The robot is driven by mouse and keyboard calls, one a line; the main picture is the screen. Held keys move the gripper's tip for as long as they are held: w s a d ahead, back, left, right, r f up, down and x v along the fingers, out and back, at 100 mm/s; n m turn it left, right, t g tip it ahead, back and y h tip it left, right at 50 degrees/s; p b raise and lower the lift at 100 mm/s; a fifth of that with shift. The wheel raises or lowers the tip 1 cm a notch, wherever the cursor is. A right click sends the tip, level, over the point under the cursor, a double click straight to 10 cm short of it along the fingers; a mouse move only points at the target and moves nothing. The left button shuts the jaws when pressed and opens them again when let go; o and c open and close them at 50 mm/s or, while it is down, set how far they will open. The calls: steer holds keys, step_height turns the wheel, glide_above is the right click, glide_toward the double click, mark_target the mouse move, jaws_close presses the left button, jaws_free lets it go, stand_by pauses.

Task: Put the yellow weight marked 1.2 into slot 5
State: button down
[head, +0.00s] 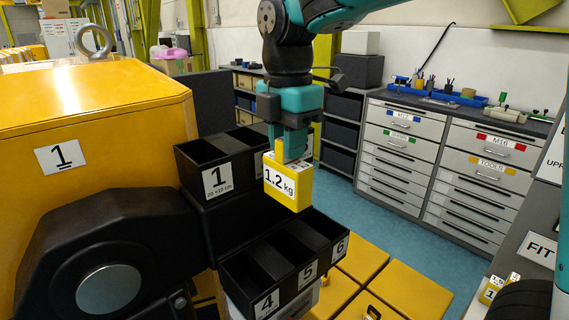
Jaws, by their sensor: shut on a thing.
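The yellow weight marked 1.2 kg (287,186) hangs in my gripper (290,156) in the head view. My gripper points down and is shut on the top of the weight. The weight is upright, above and a little behind the lower row of black bins. Slot 5 (307,273) is the middle bin of that row, between slot 4 (266,303) and slot 6 (341,247). The weight appears higher than the bin rims, apart from them. The floor of slot 5 is mostly hidden by its front wall.
An upper black bin marked 1 (217,181) stands left of the weight. A large yellow machine (90,120) fills the left side. Yellow blocks (400,290) lie below at the right. Small weights (492,290) sit at the lower right. Drawer cabinets (450,150) line the back wall.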

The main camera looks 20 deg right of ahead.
mark_target(289, 180)
step_height(289, 180, down, 19)
steer(key=p, duration=0.3)
steer(key=shift+d+r, duration=0.1)
steer(key=shift+d, duration=0.05)
stand_by(0.3)
steer(key=c, duration=1)
jaws_free()
steer(key=shift+o, duration=0.2)
step_height(289, 180, up, 12)
steer(key=shift+f+b, duration=0.15)
steer(key=shift+b, duration=0.8)
steer(key=s+m, duration=0.2)
steer(key=s+a+r+m+y, duration=0.1)
steer(key=s+m, duration=0.1)
steer(key=s, duration=0.1)
steer(key=s+a+m, duration=0.1)
steer(key=s+m, duration=0.1)
steer(key=s, duration=0.1)
steer(key=shift+s+r+y, duration=0.15)
steer(key=shift+y, duration=0.25)
steer(key=s+a+m+y, duration=0.2)
steer(key=s+m, duration=0.6)
steer(key=s, duration=0.2)
steer(key=shift+s+a+m, duration=0.15)
steer(key=shift+a+m, duration=0.15)
steer(key=shift+a, duration=0.05)
